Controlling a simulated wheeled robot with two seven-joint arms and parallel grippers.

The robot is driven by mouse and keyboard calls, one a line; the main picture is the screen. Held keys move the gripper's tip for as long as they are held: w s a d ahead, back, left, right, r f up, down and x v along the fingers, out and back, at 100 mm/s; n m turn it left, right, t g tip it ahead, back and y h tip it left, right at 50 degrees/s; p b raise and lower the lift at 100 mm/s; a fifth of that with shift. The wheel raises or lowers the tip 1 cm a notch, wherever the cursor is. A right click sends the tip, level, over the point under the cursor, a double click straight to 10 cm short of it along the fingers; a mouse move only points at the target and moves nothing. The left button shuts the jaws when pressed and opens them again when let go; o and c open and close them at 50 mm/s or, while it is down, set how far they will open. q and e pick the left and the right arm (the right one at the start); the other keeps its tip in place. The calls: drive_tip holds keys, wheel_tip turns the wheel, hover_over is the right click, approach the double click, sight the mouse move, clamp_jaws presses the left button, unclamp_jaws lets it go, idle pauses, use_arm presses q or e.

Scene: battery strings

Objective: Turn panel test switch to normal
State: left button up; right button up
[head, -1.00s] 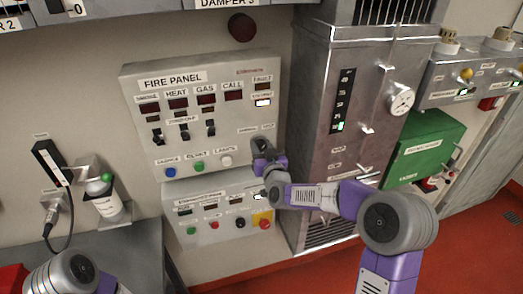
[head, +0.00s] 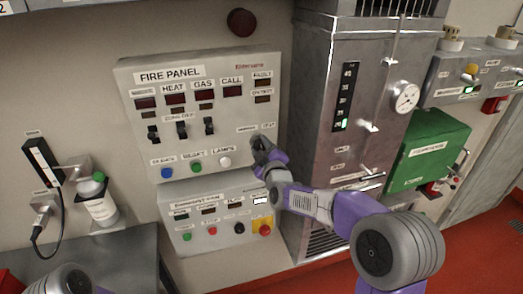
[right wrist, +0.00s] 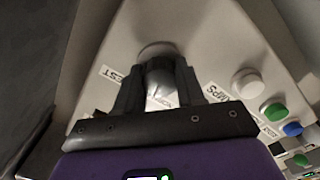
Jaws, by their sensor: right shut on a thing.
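The fire panel (head: 210,75) is a pale box on the wall with displays, toggles, buttons and labels. My right gripper (head: 261,147) is at its lower right, at the test switch between two small labels, and hides most of the switch in the head view. In the right wrist view, my right gripper (right wrist: 158,88) is shut on the silver knob of the test switch (right wrist: 160,92), with a label reading TEST (right wrist: 121,76) to its left. The exact angle of the knob is hard to tell. My left gripper is out of view.
Zone toggles (head: 182,130) and a row of buttons (head: 196,167) are left of the gripper. A second control box (head: 215,222) sits just below. A tall metal cabinet (head: 350,80) stands close on the right.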

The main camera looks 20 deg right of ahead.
drive_tip(key=n, duration=0.6)
drive_tip(key=shift+n, duration=0.3)
idle(0.4)
drive_tip(key=o, duration=1)
drive_tip(key=shift+s+d+b, duration=0.15)
drive_tip(key=shift+s+b, duration=0.15)
drive_tip(key=shift+s, duration=3.5)
